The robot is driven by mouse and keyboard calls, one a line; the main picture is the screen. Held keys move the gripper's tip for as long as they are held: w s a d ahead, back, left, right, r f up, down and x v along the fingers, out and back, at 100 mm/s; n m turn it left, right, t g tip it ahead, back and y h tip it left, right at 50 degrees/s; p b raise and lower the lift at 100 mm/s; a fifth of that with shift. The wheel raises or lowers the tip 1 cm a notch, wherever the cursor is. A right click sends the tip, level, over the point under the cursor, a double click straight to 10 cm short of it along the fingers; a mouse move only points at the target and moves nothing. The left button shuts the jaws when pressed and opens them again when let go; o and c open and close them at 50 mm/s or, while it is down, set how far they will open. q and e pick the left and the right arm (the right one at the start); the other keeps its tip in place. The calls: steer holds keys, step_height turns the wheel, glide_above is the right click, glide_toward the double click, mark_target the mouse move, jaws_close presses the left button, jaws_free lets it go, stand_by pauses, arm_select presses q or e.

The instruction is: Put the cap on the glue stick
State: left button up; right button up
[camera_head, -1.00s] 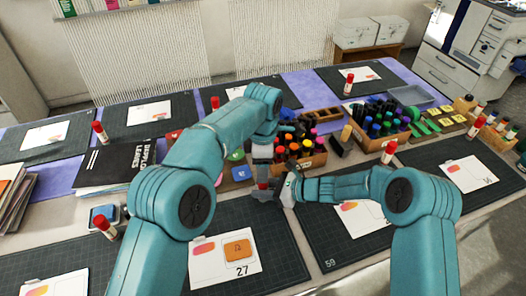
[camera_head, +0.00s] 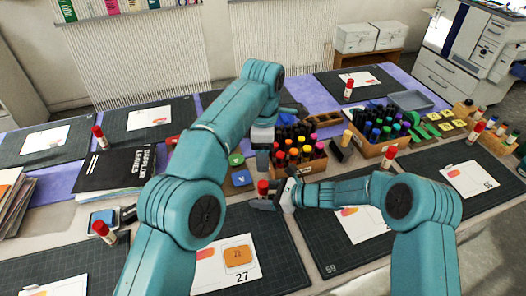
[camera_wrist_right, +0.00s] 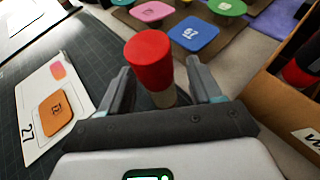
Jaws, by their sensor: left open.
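A glue stick with a red cap on top (camera_head: 263,187) stands upright on the table in front of my arms. In the right wrist view the red cap (camera_wrist_right: 149,62) sits over a pale stick body (camera_wrist_right: 163,98). My right gripper (camera_wrist_right: 160,75) has one finger on each side of the stick, with gaps showing, so it looks open around it. It also shows in the head view (camera_head: 270,190). My left gripper (camera_head: 262,165) is open, points down and is above the cap, apart from it. Its fingertips are small and partly unclear.
A wooden box of markers (camera_head: 303,168) stands just right of the grippers. Coloured stamps (camera_head: 240,178) lie to the left. Other red-capped glue sticks (camera_head: 388,157) stand on the table. Dark mats (camera_head: 277,250) with cards (camera_head: 222,268) lie in front.

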steer(key=shift+d+r, duration=0.1)
steer(key=b+v, duration=0.1)
steer(key=v, duration=1.5)
steer(key=shift+s, duration=0.15)
